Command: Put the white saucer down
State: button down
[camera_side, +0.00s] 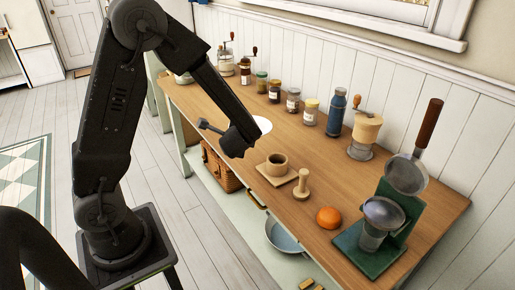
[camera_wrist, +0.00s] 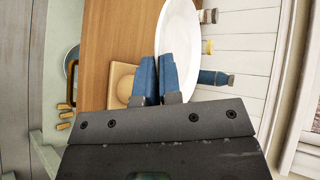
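The white saucer (camera_side: 263,124) shows beside the end of my gripper (camera_side: 236,146), partly hidden behind it in the side view. In the wrist view the saucer (camera_wrist: 181,38) is large and close, seen at a steep slant. The blue fingers of my gripper (camera_wrist: 157,78) are close together, with the saucer's left rim between them. My gripper appears shut on that rim. The saucer looks to be above the wooden counter (camera_side: 334,205), but the gap beneath it is hard to judge.
A wooden cup (camera_side: 277,164) on a square board, a wooden tamper (camera_side: 301,185), an orange (camera_side: 329,217) and a green stand (camera_side: 366,258) are on the counter. Several jars, a blue bottle (camera_side: 336,113) and a grinder (camera_side: 366,135) line the wall. A basket (camera_side: 218,168) sits below.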

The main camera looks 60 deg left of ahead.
aim_at(264, 130)
jog(key=w+d+r+m+t+h, duration=0.3)
jog(key=d+m, duration=0.1)
jog(key=d, duration=0.2)
jog(key=w+d+r+m+t+h, duration=0.2)
jog(key=w+d+m+h, duration=0.1)
jog(key=d, duration=0.4)
jog(key=a+f+n+g+y, duration=0.1)
jog(key=a, duration=0.3)
jog(key=w+a+f+n+g+y, duration=0.1)
jog(key=a+f+n+y, duration=0.1)
jog(key=a, duration=0.1)
jog(key=a+f+n+g+y, duration=0.1)
jog(key=a+f+n, duration=0.1)
jog(key=a, duration=0.2)
jog(key=shift+w+a+f+y, duration=0.2)
jog(key=shift+a+y, duration=0.1)
jog(key=s+a+f+n+g+y, duration=0.1)
jog(key=a+f+n+g, duration=0.1)
jog(key=a, duration=0.2)
jog(key=s+a+f+n+g+y, duration=0.1)
jog(key=s+a+f+n+g, duration=0.1)
jog(key=a+f, duration=0.1)
jog(key=s+a+f+n+g+y, duration=0.1)
jog(key=a+f+n+g, duration=0.1)
jog(key=a, duration=0.3)
jog(key=shift+s+a+f+n+y, duration=0.15)
jog(key=shift+s+f+n+y, duration=0.05)
jog(key=shift+f+n+y, duration=0.25)
jog(key=shift+f, duration=3.05)
jog(key=shift+f, duration=0.35)
